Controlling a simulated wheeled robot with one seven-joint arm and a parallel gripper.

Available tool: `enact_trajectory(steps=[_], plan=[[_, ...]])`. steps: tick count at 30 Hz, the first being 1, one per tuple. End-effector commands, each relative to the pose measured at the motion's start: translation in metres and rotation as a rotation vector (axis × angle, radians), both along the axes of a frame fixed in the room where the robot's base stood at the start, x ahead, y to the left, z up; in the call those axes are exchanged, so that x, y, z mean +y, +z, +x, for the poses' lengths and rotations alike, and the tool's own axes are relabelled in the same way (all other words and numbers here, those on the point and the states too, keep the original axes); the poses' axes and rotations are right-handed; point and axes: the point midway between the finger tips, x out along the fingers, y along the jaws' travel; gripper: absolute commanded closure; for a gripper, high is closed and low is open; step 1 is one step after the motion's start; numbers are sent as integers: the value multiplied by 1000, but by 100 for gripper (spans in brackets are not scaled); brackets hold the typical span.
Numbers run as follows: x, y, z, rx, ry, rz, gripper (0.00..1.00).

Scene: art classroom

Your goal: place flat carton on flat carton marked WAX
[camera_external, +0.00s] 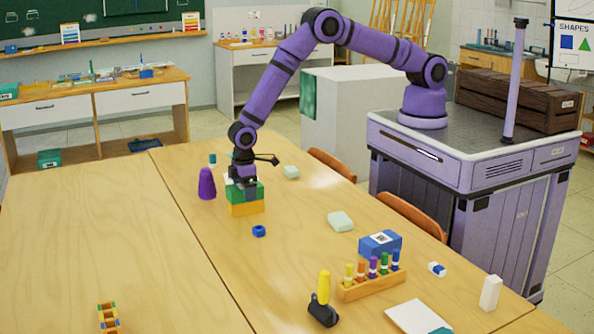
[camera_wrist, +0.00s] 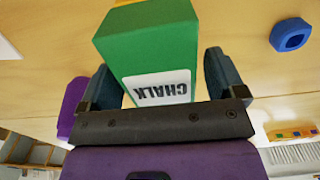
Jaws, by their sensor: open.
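A green carton marked CHALK (camera_external: 254,192) rests on a yellow carton (camera_external: 247,209) on the table, roughly lined up with it. In the wrist view the green carton (camera_wrist: 143,45) shows its label between the two fingers. My gripper (camera_external: 243,183) is open and comes down from above, with a finger on either side of the green carton. A sliver of the yellow carton (camera_wrist: 126,2) shows at the top edge of the wrist view. No WAX marking can be read; the yellow carton's label is not visible.
A purple cone (camera_external: 207,184) stands close left of the stack, and a blue ring (camera_external: 259,231) lies in front. A blue labelled box (camera_external: 380,244), a rack of coloured pegs (camera_external: 373,279) and a yellow-handled tool (camera_external: 324,300) are nearer front right. The left table is mostly clear.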

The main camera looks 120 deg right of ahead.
Motion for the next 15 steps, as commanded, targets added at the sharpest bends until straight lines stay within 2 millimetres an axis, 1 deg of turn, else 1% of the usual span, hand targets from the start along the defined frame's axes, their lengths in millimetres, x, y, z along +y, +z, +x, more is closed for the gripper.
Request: enact_trajectory(steps=[4, 7, 11, 15], plan=[[0, 4, 0, -1, 0, 0, 11], [0, 14, 1, -1, 0, 0, 11], [0, 36, 1, -3, 0, 0, 11], [0, 66, 1, -4, 0, 0, 11]])
